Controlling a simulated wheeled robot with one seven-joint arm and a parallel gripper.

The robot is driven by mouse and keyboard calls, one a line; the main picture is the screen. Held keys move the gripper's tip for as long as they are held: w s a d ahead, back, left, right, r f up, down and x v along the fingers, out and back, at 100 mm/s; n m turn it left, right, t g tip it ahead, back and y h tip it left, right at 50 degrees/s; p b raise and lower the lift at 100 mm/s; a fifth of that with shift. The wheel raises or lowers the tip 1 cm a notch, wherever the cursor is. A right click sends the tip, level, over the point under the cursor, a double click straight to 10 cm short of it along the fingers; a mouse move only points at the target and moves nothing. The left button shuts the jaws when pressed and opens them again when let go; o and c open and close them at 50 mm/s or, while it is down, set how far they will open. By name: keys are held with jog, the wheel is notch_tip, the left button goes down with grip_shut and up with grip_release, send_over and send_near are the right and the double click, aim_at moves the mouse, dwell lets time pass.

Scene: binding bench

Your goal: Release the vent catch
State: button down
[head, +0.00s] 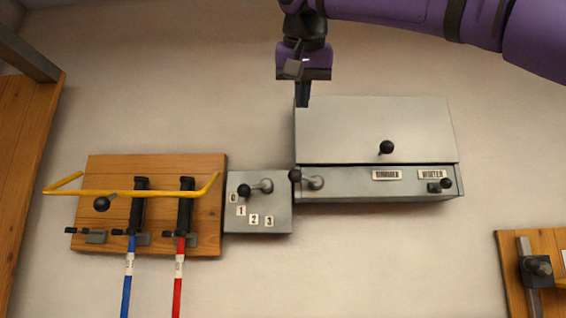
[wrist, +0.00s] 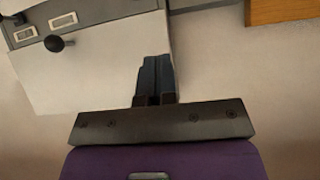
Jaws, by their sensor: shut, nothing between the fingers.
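A grey metal vent box (head: 375,115) is on the pale wall, with a sloping plate over a front strip labelled SUMMER and WINTER. A small dark catch with a black ball knob (head: 441,186) sits under the WINTER label. Another black knob (head: 386,147) stands on the plate and also shows in the wrist view (wrist: 54,43). My gripper (head: 302,104) is shut and empty, its fingers pointing down at the plate's upper left corner. In the wrist view my gripper (wrist: 153,62) overlaps the plate's edge; I cannot tell whether it touches.
A lever with a black knob (head: 295,175) is at the box's lower left. Beside it is a grey dial panel (head: 280,215) marked 0 to 3. A wooden board (head: 103,165) at left carries a yellow bar and black handles. Another wooden board (head: 510,260) is at lower right.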

jog(key=shift+w+a+r, duration=0.2)
jog(key=shift+a+r, duration=0.1)
jog(key=shift+a, duration=0.1)
send_over(305, 177)
jog(key=s+a, duration=0.2)
jog(key=s, duration=0.1)
jog(key=f, duration=0.7)
jog(key=shift+w, duration=0.25)
jog(key=shift+f, duration=0.4)
jog(key=shift+w+f, duration=0.2)
jog(key=shift+f, duration=0.7)
